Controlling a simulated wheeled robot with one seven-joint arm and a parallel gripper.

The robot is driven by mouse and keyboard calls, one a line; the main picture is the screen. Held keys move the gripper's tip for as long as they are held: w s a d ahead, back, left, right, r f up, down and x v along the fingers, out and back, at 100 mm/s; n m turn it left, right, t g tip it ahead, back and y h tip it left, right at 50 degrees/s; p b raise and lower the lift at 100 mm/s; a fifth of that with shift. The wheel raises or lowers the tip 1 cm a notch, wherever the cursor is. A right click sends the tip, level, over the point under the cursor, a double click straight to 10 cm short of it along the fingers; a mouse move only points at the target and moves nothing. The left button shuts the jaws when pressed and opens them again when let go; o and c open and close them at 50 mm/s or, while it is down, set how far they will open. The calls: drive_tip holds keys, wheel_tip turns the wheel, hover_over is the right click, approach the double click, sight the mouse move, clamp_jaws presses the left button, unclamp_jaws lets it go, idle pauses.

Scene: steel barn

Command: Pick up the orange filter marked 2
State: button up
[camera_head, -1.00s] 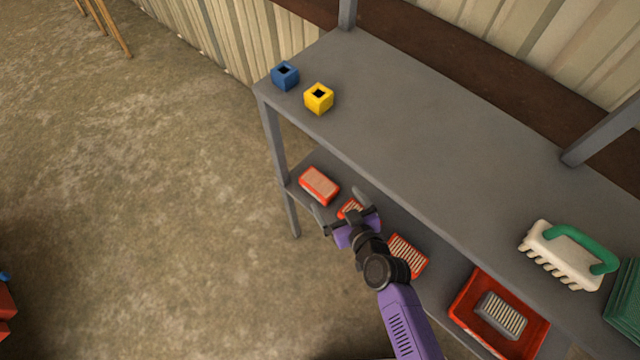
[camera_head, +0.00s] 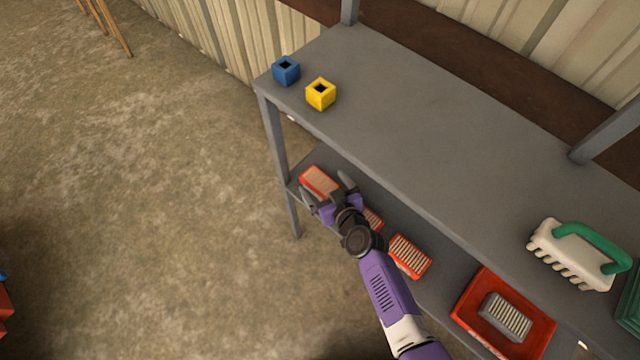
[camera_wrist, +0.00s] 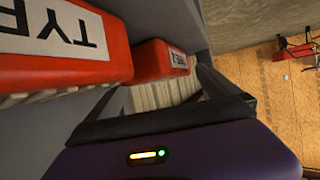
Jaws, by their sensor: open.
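Three orange-red filters with pale pleats lie on the lower shelf: a far left one (camera_head: 317,179), a middle one (camera_head: 373,219) mostly hidden by my arm, and a third (camera_head: 409,256). No number is readable on any of them, so I cannot tell which is marked 2. My gripper (camera_head: 326,190) is open at the near end of the far left filter. In the wrist view, my gripper (camera_wrist: 158,88) has a red filter (camera_wrist: 162,60) with part of a black label ahead, between its fingers. A larger red filter (camera_wrist: 50,62) lettered "TYP" fills the left side.
The upper shelf (camera_head: 430,140) overhangs the lower one and holds a blue cube (camera_head: 286,71), a yellow cube (camera_head: 320,93) and a white brush with a green handle (camera_head: 575,255). A red tray (camera_head: 468,305) holds a grey filter (camera_head: 507,315). A shelf post (camera_head: 283,165) stands left.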

drive_tip(key=c, duration=1.8)
